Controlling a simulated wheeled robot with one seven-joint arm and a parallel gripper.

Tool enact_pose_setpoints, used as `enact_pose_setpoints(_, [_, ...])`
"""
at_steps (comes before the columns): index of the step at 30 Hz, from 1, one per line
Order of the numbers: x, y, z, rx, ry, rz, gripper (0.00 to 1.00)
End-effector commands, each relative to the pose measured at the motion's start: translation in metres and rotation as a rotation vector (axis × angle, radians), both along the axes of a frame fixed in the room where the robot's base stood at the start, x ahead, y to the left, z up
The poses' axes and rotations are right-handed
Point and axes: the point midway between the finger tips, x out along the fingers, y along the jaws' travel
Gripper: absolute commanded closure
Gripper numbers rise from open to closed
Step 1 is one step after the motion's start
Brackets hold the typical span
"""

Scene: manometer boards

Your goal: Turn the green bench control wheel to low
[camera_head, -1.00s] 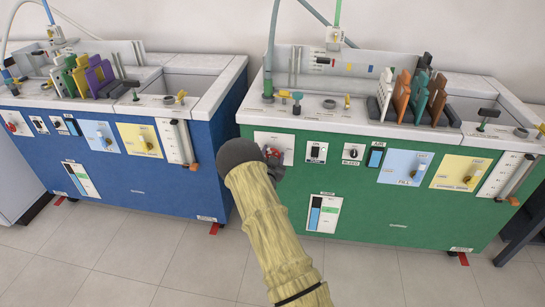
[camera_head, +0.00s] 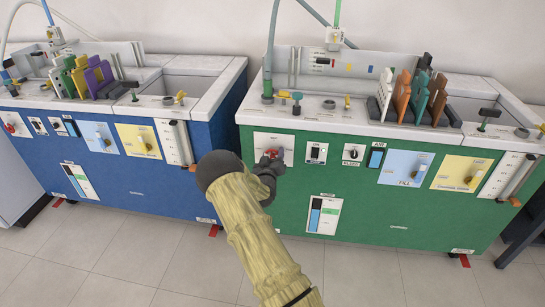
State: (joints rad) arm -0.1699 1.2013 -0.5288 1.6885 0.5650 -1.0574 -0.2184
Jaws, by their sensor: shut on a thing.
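The green bench (camera_head: 370,225) stands at the right. A red knob (camera_head: 272,153) sits on a white panel (camera_head: 287,140) at the left of its front. My gripper (camera_head: 271,160) is at this knob, shut on it, with the dark gripper body just below. The gripper partly hides the knob, and its setting marks are too small to read. Farther right on the same front are a black BLEED knob (camera_head: 353,152), a blue FILL panel (camera_head: 403,168) and a yellow panel (camera_head: 460,173) with a lever.
A similar blue bench (camera_head: 120,190) stands at the left, with its own red knob (camera_head: 10,128). A narrow gap separates the benches. Upright coloured plates stand on both bench tops. The tiled floor in front is clear.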

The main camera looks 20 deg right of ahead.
Motion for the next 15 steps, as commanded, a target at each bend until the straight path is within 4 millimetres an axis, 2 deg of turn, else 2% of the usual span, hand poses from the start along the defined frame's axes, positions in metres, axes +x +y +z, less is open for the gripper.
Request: enact_pose_setpoints(15, [0.0004, 0.0013, -0.0002, -0.094, 0.064, 0.002, 0.69])
